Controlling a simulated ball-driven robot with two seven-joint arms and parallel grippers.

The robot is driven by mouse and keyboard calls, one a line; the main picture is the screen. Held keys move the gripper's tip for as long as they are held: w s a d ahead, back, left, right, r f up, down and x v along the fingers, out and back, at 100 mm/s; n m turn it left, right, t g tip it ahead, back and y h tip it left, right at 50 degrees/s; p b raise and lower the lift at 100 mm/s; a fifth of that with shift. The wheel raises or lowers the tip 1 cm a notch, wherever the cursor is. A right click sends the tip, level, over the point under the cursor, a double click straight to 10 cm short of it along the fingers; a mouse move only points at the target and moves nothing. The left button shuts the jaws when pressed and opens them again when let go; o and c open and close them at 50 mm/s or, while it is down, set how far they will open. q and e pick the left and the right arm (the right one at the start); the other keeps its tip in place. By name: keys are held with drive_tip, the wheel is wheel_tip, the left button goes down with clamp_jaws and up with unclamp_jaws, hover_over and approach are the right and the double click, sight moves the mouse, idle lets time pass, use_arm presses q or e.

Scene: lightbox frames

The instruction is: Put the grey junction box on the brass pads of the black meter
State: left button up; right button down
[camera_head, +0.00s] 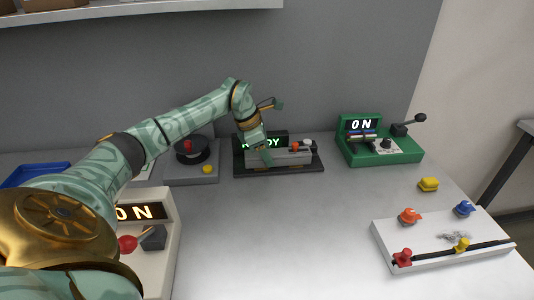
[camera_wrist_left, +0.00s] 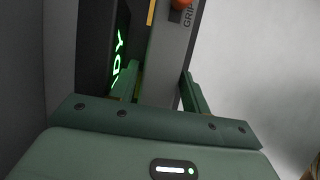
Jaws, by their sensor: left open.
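The black meter (camera_head: 318,167) stands at the back middle of the bench, with a lit green display that my arm partly covers. The grey junction box (camera_head: 293,157) sits over its base, with an orange and a white knob on top. I cannot tell whether it rests fully on the brass pads, which are hidden. My left gripper (camera_head: 266,157) is open at the box, pointing down. In the left wrist view, its fingers (camera_wrist_left: 160,88) stand on either side of the grey box (camera_wrist_left: 168,50), and part of the meter's green display (camera_wrist_left: 119,55) shows. My right gripper is not in view.
A green device (camera_head: 384,153) reading ON is right of the meter; a grey unit (camera_head: 205,176) is left. A white device (camera_head: 160,205) reading ON, a blue tray (camera_head: 40,171), a yellow block (camera_head: 428,184) and a white board (camera_head: 400,231) stand around. The middle front is clear.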

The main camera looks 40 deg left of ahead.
use_arm(q)
drive_tip(key=p+v, duration=0.3)
drive_tip(key=v, duration=0.8)
drive_tip(key=shift+r, duration=0.25)
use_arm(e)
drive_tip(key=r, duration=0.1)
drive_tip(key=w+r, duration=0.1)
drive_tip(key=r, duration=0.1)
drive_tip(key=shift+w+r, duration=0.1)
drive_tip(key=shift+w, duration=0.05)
use_arm(q)
drive_tip(key=shift+a, duration=0.15)
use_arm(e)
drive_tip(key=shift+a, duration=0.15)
